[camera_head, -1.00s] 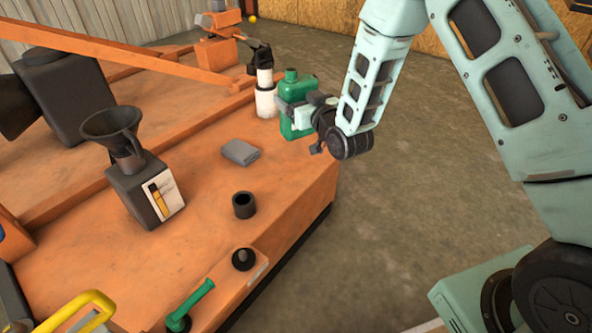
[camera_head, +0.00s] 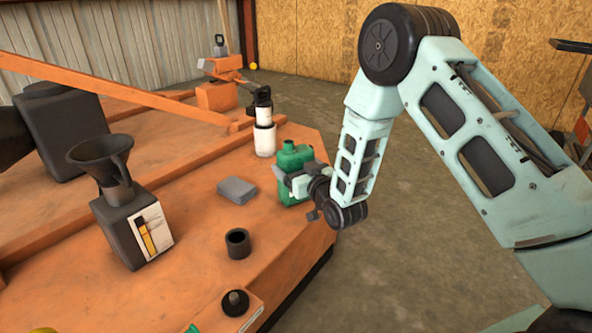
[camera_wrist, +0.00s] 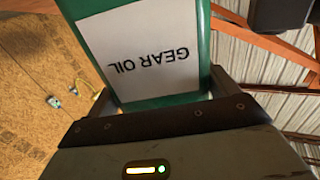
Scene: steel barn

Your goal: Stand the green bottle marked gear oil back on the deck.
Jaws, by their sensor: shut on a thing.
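The green bottle (camera_head: 291,160) is upright in my gripper (camera_head: 296,183), at the right edge of the orange deck (camera_head: 190,255). In the wrist view the white label of the bottle (camera_wrist: 147,50) reads GEAR OIL, upside down in the picture. The jaws of my gripper (camera_wrist: 165,118) are shut on the bottle from its right side in the head view. The bottle's base is at or just above the deck surface; I cannot tell whether it touches.
A black cup (camera_head: 237,243) and a dark jug (camera_head: 135,225) with a funnel (camera_head: 102,160) stand nearer. Bare deck lies between cloth and cup.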

